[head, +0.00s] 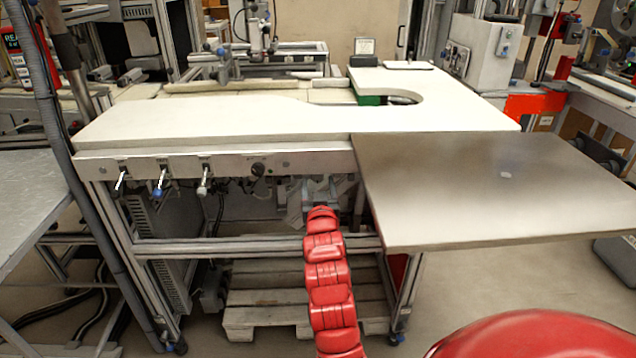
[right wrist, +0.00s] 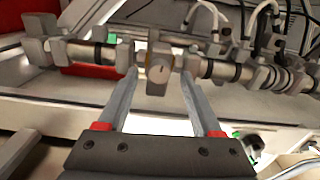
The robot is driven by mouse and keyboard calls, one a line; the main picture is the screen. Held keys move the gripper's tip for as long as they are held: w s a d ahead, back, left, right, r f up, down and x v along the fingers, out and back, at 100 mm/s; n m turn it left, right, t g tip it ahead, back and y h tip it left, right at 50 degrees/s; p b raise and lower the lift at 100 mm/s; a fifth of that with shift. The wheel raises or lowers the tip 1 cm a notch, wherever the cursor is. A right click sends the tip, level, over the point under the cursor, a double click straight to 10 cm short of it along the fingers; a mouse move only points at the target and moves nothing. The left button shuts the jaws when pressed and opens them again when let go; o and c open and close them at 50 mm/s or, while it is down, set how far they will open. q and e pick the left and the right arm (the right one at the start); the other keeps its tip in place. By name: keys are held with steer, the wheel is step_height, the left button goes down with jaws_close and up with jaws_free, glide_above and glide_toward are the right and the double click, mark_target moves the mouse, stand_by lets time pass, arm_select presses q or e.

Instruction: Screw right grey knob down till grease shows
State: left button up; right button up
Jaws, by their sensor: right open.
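In the right wrist view, a small grey block-shaped knob (right wrist: 160,72) with a thin mark on its face sits on a horizontal metal pipe (right wrist: 86,52). My right gripper (right wrist: 158,76) is open, one finger on each side of this knob; I cannot tell whether the fingers touch it. Another grey fitting (right wrist: 37,51) is at the pipe's left end. I cannot tell which part the task calls the right grey knob. No grease can be made out. In the head view my red right arm reaches under the white table (head: 230,118), where the gripper is hard to make out. My left gripper is not in view.
A brown board (head: 480,190) juts out at the right. A wooden pallet (head: 265,318) lies underneath. Further fittings (right wrist: 275,62) and hoses crowd the pipe's right side.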

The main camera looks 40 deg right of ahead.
steer(key=p+v, duration=0.9)
steer(key=v, duration=0.7)
steer(key=shift+a, duration=0.1)
